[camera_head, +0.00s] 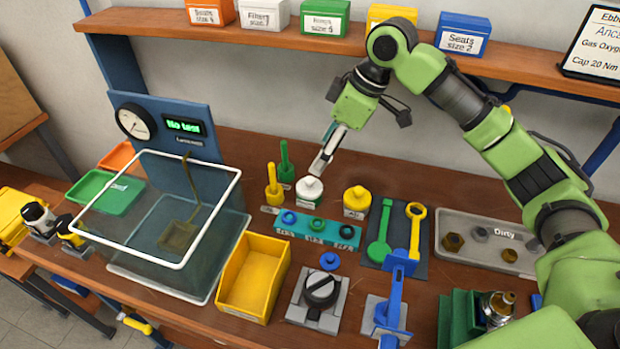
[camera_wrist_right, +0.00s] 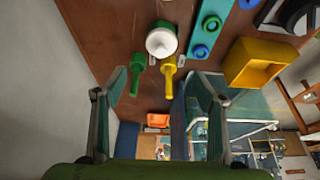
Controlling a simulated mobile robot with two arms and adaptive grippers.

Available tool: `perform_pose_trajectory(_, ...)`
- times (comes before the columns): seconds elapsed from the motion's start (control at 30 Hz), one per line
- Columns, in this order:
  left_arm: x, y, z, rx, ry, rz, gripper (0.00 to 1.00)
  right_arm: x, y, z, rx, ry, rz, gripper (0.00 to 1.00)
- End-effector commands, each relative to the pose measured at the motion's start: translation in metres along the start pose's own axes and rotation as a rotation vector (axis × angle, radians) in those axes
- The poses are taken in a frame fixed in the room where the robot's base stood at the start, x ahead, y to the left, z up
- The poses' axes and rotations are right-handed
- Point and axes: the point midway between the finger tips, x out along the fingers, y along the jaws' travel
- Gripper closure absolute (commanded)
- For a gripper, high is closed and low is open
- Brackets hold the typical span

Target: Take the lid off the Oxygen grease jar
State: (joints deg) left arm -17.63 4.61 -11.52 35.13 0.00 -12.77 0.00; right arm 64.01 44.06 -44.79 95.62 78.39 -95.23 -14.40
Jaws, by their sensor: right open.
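A jar with a white lid (camera_head: 309,187) and green on its body stands upright on the bench near the back; it also shows in the right wrist view (camera_wrist_right: 161,41). A yellow jar (camera_head: 357,200) stands to its right. The jar labels are too small to read, so I cannot tell which is the Oxygen grease. My right gripper (camera_head: 320,167) is just above and behind the white-lidded jar, pointing down. In the right wrist view its two fingers (camera_wrist_right: 165,85) are spread and empty, with the jar beyond them. My left gripper is out of view.
A green tool (camera_head: 286,165) and a yellow tool (camera_head: 273,188) stand left of the white-lidded jar. A teal strip with rings (camera_head: 335,241) lies in front. A yellow bin (camera_head: 254,275) and a clear tank (camera_head: 160,240) are further left. A shelf (camera_head: 250,34) runs above the bench.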

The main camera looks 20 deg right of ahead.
Motion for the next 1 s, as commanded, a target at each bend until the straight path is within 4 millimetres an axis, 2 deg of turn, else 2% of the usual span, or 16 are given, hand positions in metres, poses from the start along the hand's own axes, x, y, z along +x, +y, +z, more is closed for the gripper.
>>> perform_pose_trajectory(0.1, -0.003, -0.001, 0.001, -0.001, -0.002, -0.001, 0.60, 0.025, -0.001, 0.000, 0.000, -0.002, -0.003, 0.36)
perform_pose_trajectory(0.2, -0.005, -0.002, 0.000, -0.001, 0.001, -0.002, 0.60, 0.040, 0.000, 0.000, 0.001, 0.000, -0.001, 0.36)
perform_pose_trajectory(0.47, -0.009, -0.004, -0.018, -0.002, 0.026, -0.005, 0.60, 0.059, 0.000, 0.001, 0.001, 0.000, 0.000, 0.36)
perform_pose_trajectory(0.7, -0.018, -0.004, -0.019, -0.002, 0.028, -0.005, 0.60, 0.094, -0.002, 0.006, 0.001, 0.000, -0.001, 0.36)
perform_pose_trajectory(0.83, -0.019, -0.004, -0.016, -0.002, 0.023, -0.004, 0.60, 0.104, -0.002, 0.006, 0.000, 0.001, 0.000, 0.36)
perform_pose_trajectory(1.0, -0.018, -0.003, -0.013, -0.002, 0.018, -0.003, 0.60, 0.105, -0.001, 0.006, 0.000, 0.001, 0.001, 0.36)
